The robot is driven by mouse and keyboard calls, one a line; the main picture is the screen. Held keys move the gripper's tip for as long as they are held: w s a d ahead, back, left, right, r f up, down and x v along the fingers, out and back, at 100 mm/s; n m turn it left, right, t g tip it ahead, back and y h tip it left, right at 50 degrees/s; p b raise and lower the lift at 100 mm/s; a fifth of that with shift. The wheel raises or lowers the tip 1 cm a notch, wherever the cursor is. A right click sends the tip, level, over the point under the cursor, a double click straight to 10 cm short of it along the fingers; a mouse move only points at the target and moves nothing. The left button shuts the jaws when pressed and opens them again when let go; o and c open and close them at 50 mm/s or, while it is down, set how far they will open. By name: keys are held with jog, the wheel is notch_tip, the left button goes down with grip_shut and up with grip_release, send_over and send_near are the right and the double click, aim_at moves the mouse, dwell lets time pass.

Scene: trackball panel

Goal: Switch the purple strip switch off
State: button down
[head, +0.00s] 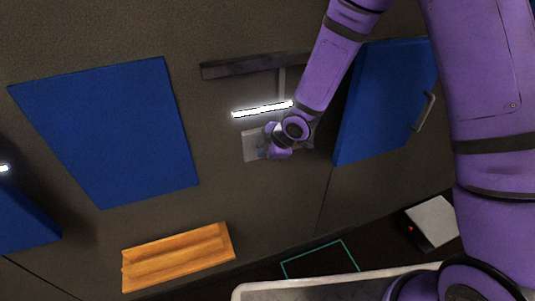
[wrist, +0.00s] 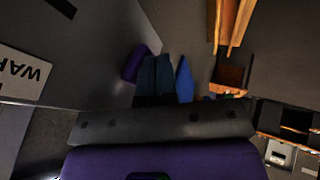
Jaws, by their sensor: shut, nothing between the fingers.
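A purple piece (wrist: 141,62), likely the purple strip switch, stands out from a grey surface in the wrist view, just left of my fingertips. I cannot tell whether they touch it. My gripper (wrist: 155,65) has its two dark fingers together, with nothing between them. In the head view my gripper (head: 270,142) is in front of a pale grey plate (head: 249,147) on the wall, and my wrist hides much of the plate. I cannot make out the switch there. A white light strip (head: 262,109) glows just above the plate.
A dark bar (head: 235,67) is fixed above the light strip. Blue panels stand left (head: 110,130) and right (head: 385,100), the right one with a handle. An orange wooden shelf (head: 180,258) is lower left. A white box (head: 433,221) with a red light is lower right.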

jog(key=shift+w+f, duration=0.15)
jog(key=shift+w, duration=0.05)
dwell(0.4)
jog(key=shift+r, duration=0.85)
